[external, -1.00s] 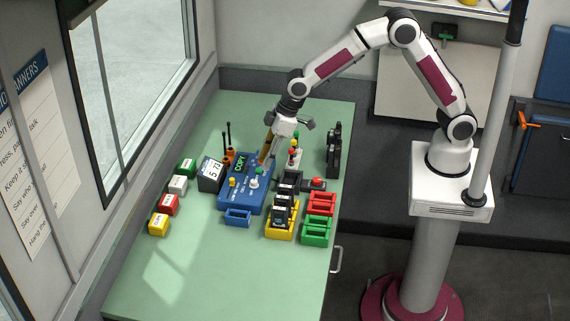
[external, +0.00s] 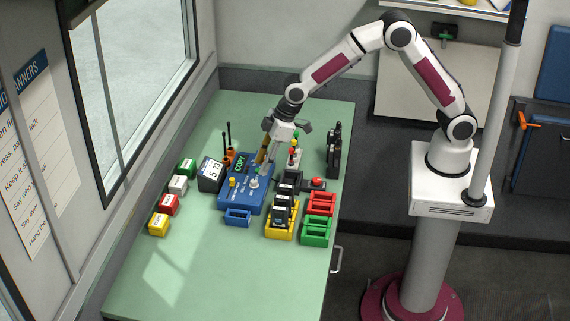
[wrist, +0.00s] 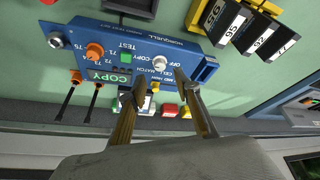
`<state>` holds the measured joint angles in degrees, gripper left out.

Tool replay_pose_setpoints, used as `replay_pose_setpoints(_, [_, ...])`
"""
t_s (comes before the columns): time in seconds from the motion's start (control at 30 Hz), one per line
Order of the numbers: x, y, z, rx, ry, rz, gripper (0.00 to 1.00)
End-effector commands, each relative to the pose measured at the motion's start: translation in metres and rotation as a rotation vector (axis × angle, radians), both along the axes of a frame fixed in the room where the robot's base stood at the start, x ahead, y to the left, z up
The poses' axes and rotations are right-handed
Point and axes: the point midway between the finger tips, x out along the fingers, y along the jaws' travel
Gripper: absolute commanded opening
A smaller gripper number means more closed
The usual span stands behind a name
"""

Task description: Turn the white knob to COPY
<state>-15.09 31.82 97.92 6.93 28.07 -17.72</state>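The white knob (external: 254,183) sits on the front part of the blue panel (external: 236,199). In the wrist view the white knob (wrist: 160,62) stands near printed labels including OFF, COPY and MATCH; its pointing direction is too small to tell. A display (wrist: 107,77) on the panel reads COPY in green. My gripper (external: 262,165) is over the panel, just behind the knob. In the wrist view my gripper (wrist: 160,82) has its two fingertips apart, one on each side below the knob, with nothing between them.
An orange knob (wrist: 95,50), a green button (wrist: 126,58) and a yellow knob (external: 232,182) are on the panel. A grey display box (external: 209,175) stands left of it. Yellow (external: 270,233), red and green trays stand to the right. The front of the table is clear.

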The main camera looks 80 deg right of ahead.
Motion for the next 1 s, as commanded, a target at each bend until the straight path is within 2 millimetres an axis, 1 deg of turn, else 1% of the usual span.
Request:
replay_pose_setpoints(0.03, [0.001,0.001,-0.006,-0.001,0.003,0.000,0.32])
replay_pose_setpoints(0.3, [0.011,0.005,-0.033,-0.001,0.003,0.000,0.32])
replay_pose_setpoints(0.5, [0.017,0.008,-0.047,-0.001,0.002,0.000,0.32])
replay_pose_setpoints(0.7, [0.020,0.009,-0.054,0.000,0.001,0.000,0.32])
replay_pose_setpoints(1.0, [0.021,0.009,-0.055,-0.001,0.000,0.000,0.32])
